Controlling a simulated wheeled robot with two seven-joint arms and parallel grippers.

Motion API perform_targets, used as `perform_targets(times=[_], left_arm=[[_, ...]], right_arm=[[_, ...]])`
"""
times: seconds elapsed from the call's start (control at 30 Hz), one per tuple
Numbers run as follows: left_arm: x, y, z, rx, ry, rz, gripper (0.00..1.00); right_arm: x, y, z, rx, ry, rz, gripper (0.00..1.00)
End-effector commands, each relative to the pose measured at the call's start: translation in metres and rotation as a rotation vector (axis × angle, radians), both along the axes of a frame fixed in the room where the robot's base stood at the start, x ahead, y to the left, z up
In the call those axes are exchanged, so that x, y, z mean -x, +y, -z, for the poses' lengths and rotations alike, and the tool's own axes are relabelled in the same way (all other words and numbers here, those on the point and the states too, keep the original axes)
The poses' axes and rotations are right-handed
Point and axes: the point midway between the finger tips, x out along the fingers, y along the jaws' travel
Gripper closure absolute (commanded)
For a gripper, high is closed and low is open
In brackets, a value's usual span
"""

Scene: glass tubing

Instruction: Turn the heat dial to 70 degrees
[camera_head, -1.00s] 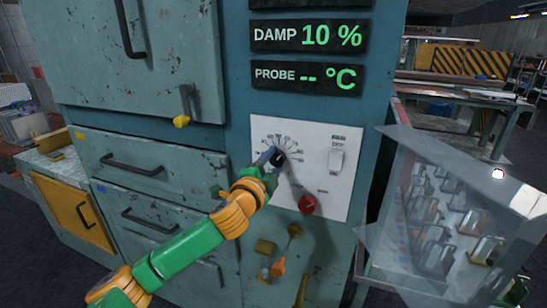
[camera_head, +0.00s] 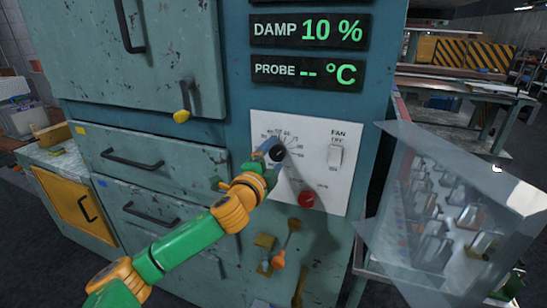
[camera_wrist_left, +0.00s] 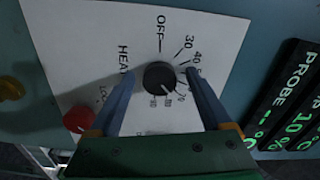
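The heat dial is a round black knob (camera_head: 279,154) on a white panel (camera_head: 262,122) with a printed scale. In the left wrist view the dial (camera_wrist_left: 160,78) has a pale pointer mark toward the lower right, near the 70 and 80 labels; its exact reading is hard to tell. My left gripper (camera_head: 270,150) is at the dial. In the left wrist view my left gripper (camera_wrist_left: 160,76) has its two blue fingers on either side of the knob, with a visible gap at each side. The right finger hides part of the scale. My right gripper is not in view.
The displays above read DAMP 10 % (camera_head: 310,33) and PROBE -- °C (camera_head: 310,72). A transparent case with glassware (camera_head: 440,215) stands at the right.

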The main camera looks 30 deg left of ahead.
Motion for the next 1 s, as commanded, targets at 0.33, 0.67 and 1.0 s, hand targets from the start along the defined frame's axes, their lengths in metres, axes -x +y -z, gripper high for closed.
perform_targets(times=[0.33, 0.67, 1.0], left_arm=[[0.008, -0.002, 0.003, -0.001, 0.000, 0.001, 0.19], [0.062, -0.015, 0.005, -0.003, 0.002, 0.000, 0.19], [0.069, -0.017, 0.000, 0.000, 0.001, 0.000, 0.19]], right_arm=[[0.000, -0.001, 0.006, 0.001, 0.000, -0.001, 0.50], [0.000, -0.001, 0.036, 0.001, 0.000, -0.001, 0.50], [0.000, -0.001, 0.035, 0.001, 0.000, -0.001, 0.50]])
